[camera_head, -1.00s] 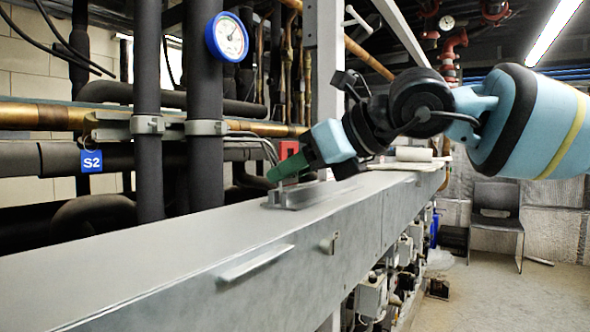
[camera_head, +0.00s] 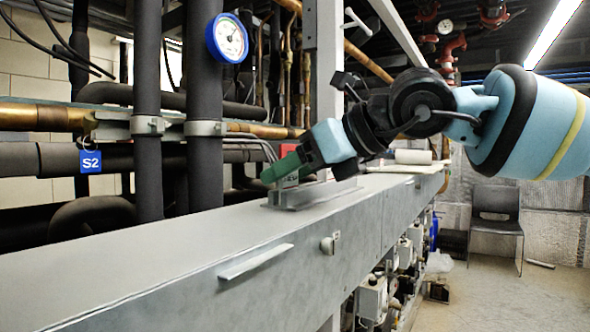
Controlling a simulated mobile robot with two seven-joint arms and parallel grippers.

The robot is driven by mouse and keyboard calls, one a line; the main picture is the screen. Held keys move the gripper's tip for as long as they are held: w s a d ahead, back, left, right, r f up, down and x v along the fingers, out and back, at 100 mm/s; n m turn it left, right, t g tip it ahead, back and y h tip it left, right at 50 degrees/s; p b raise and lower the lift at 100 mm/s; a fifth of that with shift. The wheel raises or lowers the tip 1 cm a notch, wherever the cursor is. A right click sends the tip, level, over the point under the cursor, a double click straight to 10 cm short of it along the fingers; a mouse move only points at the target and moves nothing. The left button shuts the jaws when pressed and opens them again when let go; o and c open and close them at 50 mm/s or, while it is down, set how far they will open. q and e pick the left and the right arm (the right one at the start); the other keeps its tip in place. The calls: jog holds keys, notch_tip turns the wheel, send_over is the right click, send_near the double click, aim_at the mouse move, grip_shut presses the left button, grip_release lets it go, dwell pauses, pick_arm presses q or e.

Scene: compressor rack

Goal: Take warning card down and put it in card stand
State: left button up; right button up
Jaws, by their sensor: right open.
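The warning card (camera_head: 288,150) has a red upper part and a pale lower part with dark marks. It stands upright at the card stand (camera_head: 312,194), a grey metal holder on top of the long grey duct, and its lower edge appears to be in the stand. My right gripper (camera_head: 281,170) has green fingers and reaches in from the right across the middle of the card. It is open; the fingers overlap the card in the picture, so any contact is hard to tell. My left gripper is not in view.
The long grey duct (camera_head: 150,262) has a clear top at front left. A white roll (camera_head: 413,156) lies farther back on top.

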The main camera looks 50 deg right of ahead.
dwell(0.3)
jog(key=shift+v, duration=1.2)
jog(key=v, duration=0.4)
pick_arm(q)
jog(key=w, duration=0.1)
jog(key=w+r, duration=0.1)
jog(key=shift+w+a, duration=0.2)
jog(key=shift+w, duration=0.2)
pick_arm(e)
jog(key=shift+s+r, duration=0.35)
jog(key=shift+s, duration=0.3)
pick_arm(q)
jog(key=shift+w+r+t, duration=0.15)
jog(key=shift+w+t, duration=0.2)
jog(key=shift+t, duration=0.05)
